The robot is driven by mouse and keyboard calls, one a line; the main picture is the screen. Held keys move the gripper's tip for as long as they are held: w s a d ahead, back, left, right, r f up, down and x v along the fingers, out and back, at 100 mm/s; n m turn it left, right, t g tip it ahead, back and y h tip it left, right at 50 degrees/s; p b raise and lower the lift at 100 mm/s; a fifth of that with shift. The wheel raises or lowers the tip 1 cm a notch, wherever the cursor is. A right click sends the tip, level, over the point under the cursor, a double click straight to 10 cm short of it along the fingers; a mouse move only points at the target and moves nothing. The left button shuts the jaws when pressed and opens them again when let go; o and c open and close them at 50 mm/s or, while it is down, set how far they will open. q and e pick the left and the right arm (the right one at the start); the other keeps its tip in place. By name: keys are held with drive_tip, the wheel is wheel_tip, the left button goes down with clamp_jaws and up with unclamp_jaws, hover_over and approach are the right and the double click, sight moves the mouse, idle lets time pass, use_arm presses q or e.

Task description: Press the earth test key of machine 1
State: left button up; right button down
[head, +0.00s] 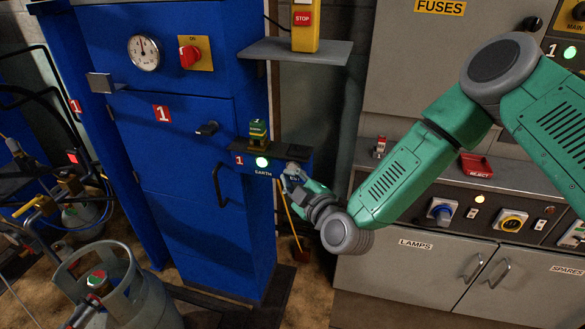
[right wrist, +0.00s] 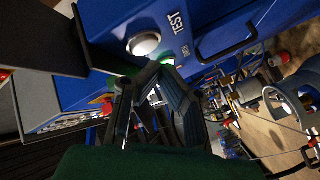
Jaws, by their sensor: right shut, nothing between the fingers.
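Machine 1 is a blue cabinet (head: 185,130) with red "1" plates. A small blue box (head: 240,170) on its right side carries a lit green-white lamp (head: 262,162) above the word EARTH. In the right wrist view, a round white key (right wrist: 145,44) sits beside the word TEST on a blue face. My right gripper (head: 291,176) is shut and empty at the right end of the box. In the right wrist view its fingertips (right wrist: 150,72) are just below the key; I cannot tell whether they touch it. My left gripper is not in view.
A green-and-yellow device (head: 258,132) stands on the box. Above is a grey shelf (head: 296,50) with a yellow STOP post (head: 304,25). A grey console (head: 440,215) with knobs and a red REJECT tray (head: 476,166) stands right. A gas cylinder (head: 135,285) stands at lower left.

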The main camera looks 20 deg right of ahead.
drive_tip(key=s+a, duration=0.1)
drive_tip(key=s, duration=0.1)
drive_tip(key=s+a+p, duration=0.1)
drive_tip(key=s, duration=0.1)
drive_tip(key=shift+a, duration=0.35)
idle(0.5)
